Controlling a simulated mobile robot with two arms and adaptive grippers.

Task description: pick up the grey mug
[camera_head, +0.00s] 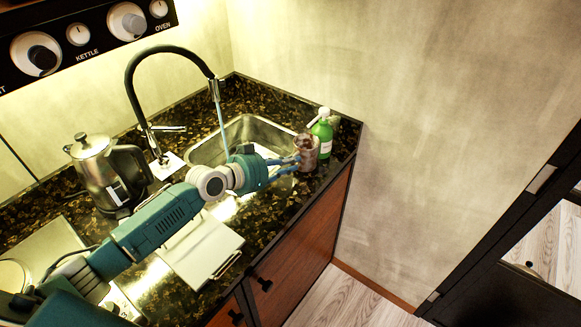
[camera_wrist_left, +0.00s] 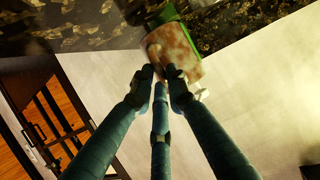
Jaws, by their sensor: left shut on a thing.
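The grey mug (camera_head: 308,150) is at the right end of the dark counter, beside the sink. It looks mottled grey-brown. My left gripper (camera_head: 290,164) reaches over from the left and is shut on the mug. In the left wrist view the mug (camera_wrist_left: 172,47) is between and just beyond the fingertips (camera_wrist_left: 160,76), and its surface shows pale and rusty patches. I cannot tell whether its base touches the counter. My right gripper is not in view.
A green bottle (camera_head: 322,136) with a white pump stands close behind the mug. The sink (camera_head: 246,127) and its black faucet (camera_head: 131,82) are to the left. A steel kettle (camera_head: 103,172) stands further left. A pale folded cloth or board (camera_head: 207,250) lies near the counter's front edge.

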